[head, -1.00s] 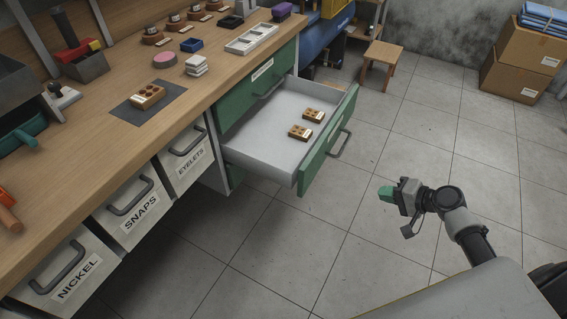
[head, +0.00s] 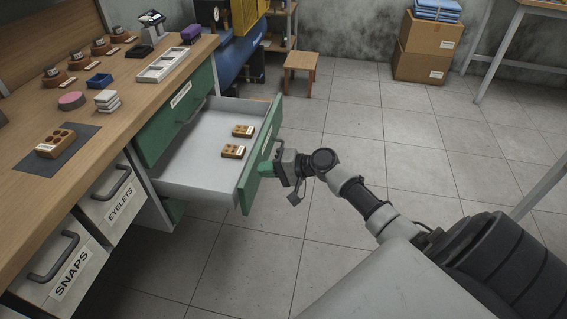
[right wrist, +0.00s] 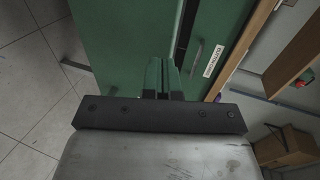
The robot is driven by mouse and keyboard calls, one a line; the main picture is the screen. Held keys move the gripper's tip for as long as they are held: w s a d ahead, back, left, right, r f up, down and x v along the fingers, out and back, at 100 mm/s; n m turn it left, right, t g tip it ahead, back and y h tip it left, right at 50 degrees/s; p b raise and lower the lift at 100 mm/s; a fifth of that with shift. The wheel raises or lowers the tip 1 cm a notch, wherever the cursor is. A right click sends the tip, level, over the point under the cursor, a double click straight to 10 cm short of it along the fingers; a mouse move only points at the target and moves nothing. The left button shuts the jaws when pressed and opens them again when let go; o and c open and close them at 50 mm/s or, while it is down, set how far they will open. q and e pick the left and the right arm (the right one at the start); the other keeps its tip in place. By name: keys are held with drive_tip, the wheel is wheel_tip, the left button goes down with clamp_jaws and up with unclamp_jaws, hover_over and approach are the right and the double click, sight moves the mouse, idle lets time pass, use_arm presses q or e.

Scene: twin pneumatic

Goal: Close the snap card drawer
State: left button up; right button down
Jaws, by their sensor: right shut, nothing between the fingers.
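The open drawer (head: 262,158) has a green front and a grey tray, and it juts out from under the workbench. Two small wooden blocks with holes, one block (head: 243,131) and another block (head: 233,151), lie inside it. My right gripper (head: 266,168) is shut and empty, its green fingertips at the outer face of the drawer front; whether they touch it I cannot tell. In the right wrist view the closed fingers (right wrist: 161,76) point at green panels. The drawer's handle is largely hidden by the gripper in the head view. My left gripper is out of view.
A closed green drawer (head: 172,122) sits above the open one. Bins marked SNAPS (head: 58,283) and EYELETS (head: 115,195) are at lower left. A wooden stool (head: 300,70) and cardboard boxes (head: 425,50) stand behind. The tiled floor to the right is mostly clear.

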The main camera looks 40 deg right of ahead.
drive_tip(key=shift+w+a, duration=0.45)
drive_tip(key=shift+w, duration=0.1)
